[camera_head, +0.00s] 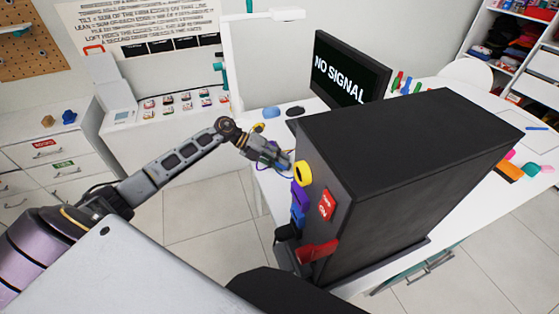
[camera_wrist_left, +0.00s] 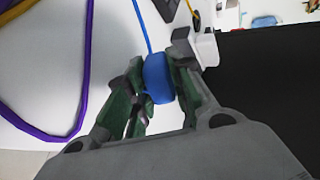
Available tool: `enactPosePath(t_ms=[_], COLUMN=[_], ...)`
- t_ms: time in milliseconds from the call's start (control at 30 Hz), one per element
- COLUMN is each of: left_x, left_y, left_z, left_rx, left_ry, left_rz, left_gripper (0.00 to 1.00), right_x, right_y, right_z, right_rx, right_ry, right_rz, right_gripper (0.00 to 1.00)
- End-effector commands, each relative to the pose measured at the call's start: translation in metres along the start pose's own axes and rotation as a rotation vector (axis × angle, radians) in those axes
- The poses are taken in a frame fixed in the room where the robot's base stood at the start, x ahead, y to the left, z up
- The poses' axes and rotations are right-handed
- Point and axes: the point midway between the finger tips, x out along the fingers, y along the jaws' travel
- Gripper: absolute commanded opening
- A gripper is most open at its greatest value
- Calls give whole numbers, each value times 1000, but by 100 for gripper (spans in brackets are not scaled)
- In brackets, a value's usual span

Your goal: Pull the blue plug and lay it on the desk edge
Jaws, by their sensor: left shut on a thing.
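My left gripper (camera_head: 272,155) is over the desk's (camera_head: 262,172) near left edge, beside the black cabinet (camera_head: 400,140). In the left wrist view its green-grey fingers (camera_wrist_left: 158,90) are shut on the blue plug (camera_wrist_left: 158,75). A thin blue cord (camera_wrist_left: 141,28) runs from the plug toward the top. In the head view the fingers hide most of the plug. Yellow (camera_head: 303,173), purple (camera_head: 299,197) and blue (camera_head: 298,216) pieces stand in a column on the cabinet's near face. My right gripper is not in view.
A purple cable (camera_wrist_left: 82,90) loops over the white desk in the wrist view. A white block (camera_wrist_left: 203,46) is close to the right finger. A red piece (camera_head: 318,251) sticks out low on the cabinet. A monitor (camera_head: 345,75) stands behind. Bare floor (camera_head: 205,205) shows at left.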

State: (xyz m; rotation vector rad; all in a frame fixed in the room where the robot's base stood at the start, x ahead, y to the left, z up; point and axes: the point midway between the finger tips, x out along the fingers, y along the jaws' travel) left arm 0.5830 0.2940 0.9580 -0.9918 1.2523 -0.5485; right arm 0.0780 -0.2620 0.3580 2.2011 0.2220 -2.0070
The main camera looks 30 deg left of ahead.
Motion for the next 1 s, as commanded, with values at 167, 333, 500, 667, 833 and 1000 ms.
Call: enactPosePath(t_ms=[167,333,500,667,833,1000], left_x=[6,8,8,8,8,8], left_y=[10,13,14,14,14,14], left_z=[0,0,0,0,0,0], left_rx=[0,0,0,0,0,0], left_ry=[0,0,0,0,0,0], left_rz=[-1,0,0,0,0,1], left_gripper=[0,0,0,0,36,48], right_x=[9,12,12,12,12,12], right_y=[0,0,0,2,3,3], right_z=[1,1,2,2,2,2], right_rx=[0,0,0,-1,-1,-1], right_ry=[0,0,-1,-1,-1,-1], right_rz=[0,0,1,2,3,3], right_gripper=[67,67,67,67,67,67])
